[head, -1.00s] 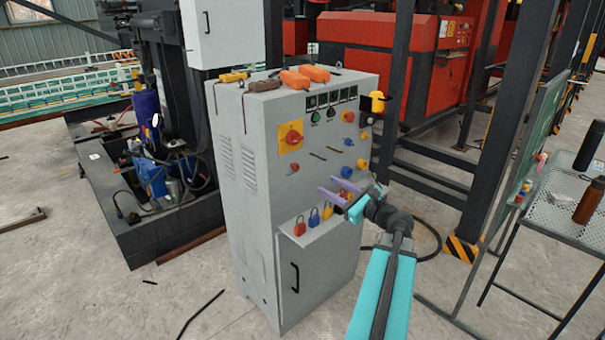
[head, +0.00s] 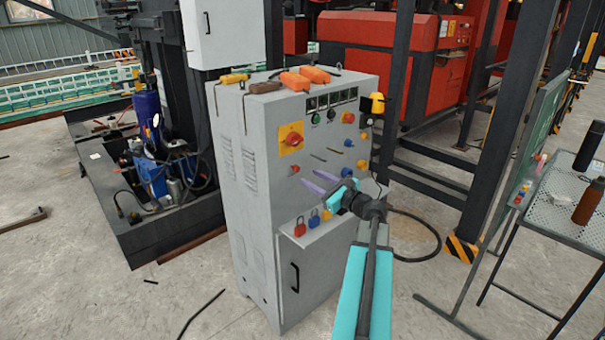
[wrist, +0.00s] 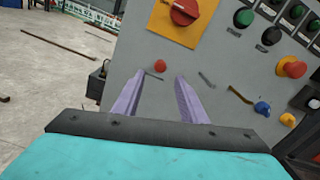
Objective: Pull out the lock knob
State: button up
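A grey control cabinet (head: 303,210) stands in the middle of the head view. A small red knob (head: 295,168) sits on its front face, below a red rotary switch on a yellow plate (head: 291,138). No label marks which knob is the lock knob. In the wrist view the small red knob (wrist: 160,66) appears between my two purple fingertips, beyond them. My gripper (head: 309,180) is open and empty in front of the panel. In the wrist view my gripper (wrist: 160,79) has a clear gap between its fingers. I cannot tell how far the tips are from the panel.
To the right on the panel are a red mushroom button (wrist: 292,67), a blue knob (wrist: 262,107) and a yellow knob (wrist: 288,119). Red and blue padlocks (head: 300,228) sit on a ledge below the gripper. Orange tools (head: 300,78) lie on the cabinet top.

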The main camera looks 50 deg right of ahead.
aim_at(298, 171)
jog(key=shift+w+d+p, duration=0.2)
jog(key=shift+w+p, duration=0.15)
jog(key=shift+w, duration=2.45)
grip_shut()
